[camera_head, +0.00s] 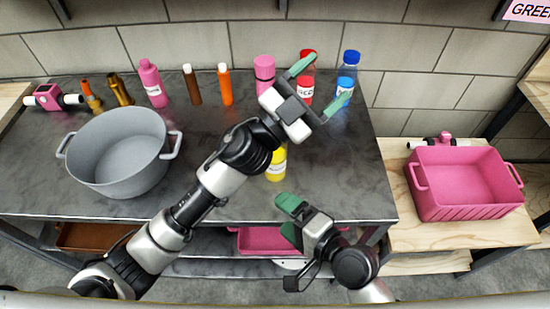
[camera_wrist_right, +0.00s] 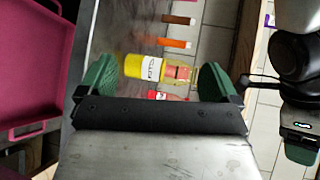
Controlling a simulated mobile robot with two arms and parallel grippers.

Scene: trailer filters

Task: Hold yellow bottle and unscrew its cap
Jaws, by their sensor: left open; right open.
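The yellow bottle (camera_head: 276,166) stands on the dark countertop near its front right part. My left arm hides its top in the head view. In the right wrist view the yellow bottle (camera_wrist_right: 145,68) appears sideways with its white label showing; its cap is hard to make out. My left gripper (camera_head: 319,85) is open and empty, above and beyond the bottle, near the red and blue bottles. My right gripper (camera_head: 291,219) is open and empty in front of the bottle. Its green fingers (camera_wrist_right: 157,80) appear on either side of the bottle's image, apart from it.
A red bottle (camera_head: 306,88), blue bottle (camera_head: 347,84), pink cup-like container (camera_head: 264,70) and several other bottles line the back. A grey pot (camera_head: 117,150) stands left. A pink crate (camera_head: 463,190) sits on the wooden table at right. The counter's front middle is clear.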

